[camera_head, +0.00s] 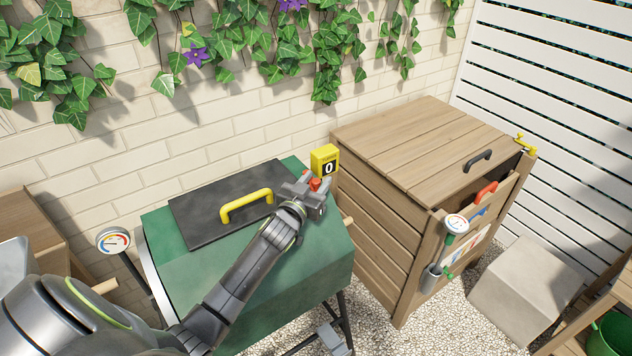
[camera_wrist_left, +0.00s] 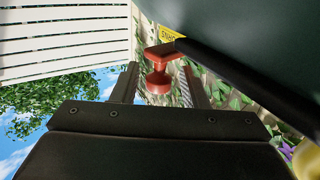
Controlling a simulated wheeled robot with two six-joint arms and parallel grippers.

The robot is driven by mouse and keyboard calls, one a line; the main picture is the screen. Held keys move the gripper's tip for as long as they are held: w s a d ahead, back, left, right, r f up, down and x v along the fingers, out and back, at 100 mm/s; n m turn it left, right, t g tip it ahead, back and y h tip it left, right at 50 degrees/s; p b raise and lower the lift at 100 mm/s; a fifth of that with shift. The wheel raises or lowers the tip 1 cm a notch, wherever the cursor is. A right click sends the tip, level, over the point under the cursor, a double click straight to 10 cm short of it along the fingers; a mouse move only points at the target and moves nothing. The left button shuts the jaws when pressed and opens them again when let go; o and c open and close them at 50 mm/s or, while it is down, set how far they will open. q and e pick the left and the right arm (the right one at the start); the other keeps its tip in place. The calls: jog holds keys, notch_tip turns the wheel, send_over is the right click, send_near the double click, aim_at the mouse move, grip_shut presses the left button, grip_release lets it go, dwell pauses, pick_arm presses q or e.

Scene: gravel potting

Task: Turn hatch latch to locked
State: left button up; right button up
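The black hatch (camera_head: 205,212) with its yellow handle (camera_head: 246,205) lies closed on the green drum (camera_head: 190,270). A red latch (camera_head: 314,183) is at the hatch's right end, partly hidden by my left gripper (camera_head: 306,190). In the left wrist view the red latch (camera_wrist_left: 158,80) has a round knob and an arm. Its knob lies between the two fingers of my left gripper (camera_wrist_left: 158,90), with gaps visible on both sides. The fingers are apart. Whether the latch is locked I cannot tell. My right gripper is not in view.
A wooden bin (camera_head: 400,150) with an open front flap stands close on the right. A dial gauge (camera_head: 114,241) is at the drum's left end. A brick wall with ivy runs behind. A pale stone block (camera_head: 525,285) sits on the gravel at the right.

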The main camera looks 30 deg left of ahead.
pick_arm(q)
jog(key=shift+s, duration=0.1)
jog(key=s+d+b, duration=0.1)
jog(key=s+b, duration=0.1)
jog(key=s, duration=1.5)
jog(key=shift+s+b, duration=0.15)
jog(key=shift+b, duration=0.25)
